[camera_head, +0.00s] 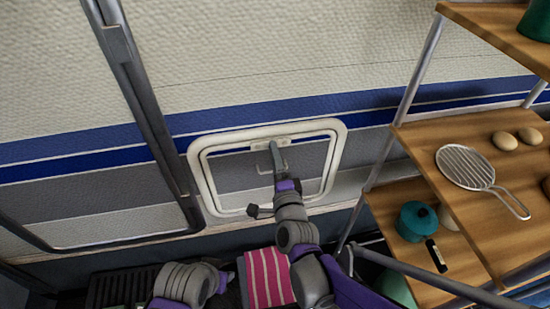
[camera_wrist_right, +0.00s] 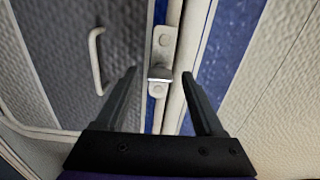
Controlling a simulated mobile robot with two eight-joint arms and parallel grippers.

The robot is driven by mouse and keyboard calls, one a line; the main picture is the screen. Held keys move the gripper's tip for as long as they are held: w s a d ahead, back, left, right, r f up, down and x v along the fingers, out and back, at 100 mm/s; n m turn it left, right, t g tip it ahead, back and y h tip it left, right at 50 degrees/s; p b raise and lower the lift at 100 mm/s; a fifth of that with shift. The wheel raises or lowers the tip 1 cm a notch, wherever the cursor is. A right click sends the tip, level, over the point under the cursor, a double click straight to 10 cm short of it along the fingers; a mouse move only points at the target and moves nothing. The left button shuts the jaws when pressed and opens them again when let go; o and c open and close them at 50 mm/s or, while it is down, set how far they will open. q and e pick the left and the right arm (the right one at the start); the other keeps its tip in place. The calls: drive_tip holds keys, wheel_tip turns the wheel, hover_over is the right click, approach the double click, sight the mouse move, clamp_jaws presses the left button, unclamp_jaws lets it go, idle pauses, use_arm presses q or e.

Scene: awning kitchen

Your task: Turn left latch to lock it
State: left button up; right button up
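The hatch door (camera_head: 234,174) is a grey, blue and white panel in a white rounded frame on the wall. Its latch (camera_wrist_right: 160,73), a small metal plate with a grey turning knob, sits at the frame edge. In the head view the latch plate (camera_head: 286,142) is at the frame's top middle, partly covered by my gripper. My right gripper (camera_head: 278,158) is in front of it. In the wrist view its two dark fingers (camera_wrist_right: 157,75) are open on either side of the knob, with gaps; contact is not visible. My left gripper does not show. Only one latch is visible.
A thin white handle (camera_wrist_right: 96,60) is on the door beside the latch. A pink striped towel (camera_head: 268,278) hangs below the hatch.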

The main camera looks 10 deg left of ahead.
drive_tip(key=shift+s, duration=0.1)
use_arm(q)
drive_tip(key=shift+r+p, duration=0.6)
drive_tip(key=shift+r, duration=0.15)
use_arm(e)
drive_tip(key=v, duration=1)
drive_tip(key=shift+s, duration=0.3)
drive_tip(key=shift+d, duration=0.2)
drive_tip(key=s+d+f+n+g+h, duration=0.2)
drive_tip(key=s+d+f+n+g, duration=0.2)
drive_tip(key=s+d, duration=0.3)
drive_tip(key=s+d+f+n+g+h, duration=0.3)
drive_tip(key=s+d+n+g, duration=0.15)
drive_tip(key=d, duration=0.35)
drive_tip(key=s+d+f+n+g+h, duration=0.2)
drive_tip(key=s+d+f+n+g, duration=0.15)
drive_tip(key=s+d+n, duration=0.35)
use_arm(q)
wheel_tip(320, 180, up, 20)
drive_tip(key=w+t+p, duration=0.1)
drive_tip(key=p, duration=1.6)
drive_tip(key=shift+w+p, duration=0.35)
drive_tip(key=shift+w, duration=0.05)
use_arm(e)
wheel_tip(320, 180, up, 20)
drive_tip(key=w+d+m, duration=0.1)
drive_tip(key=w+m, duration=0.1)
drive_tip(key=w, duration=0.1)
drive_tip(key=shift+f+t, duration=0.2)
drive_tip(key=shift+t, duration=0.2)
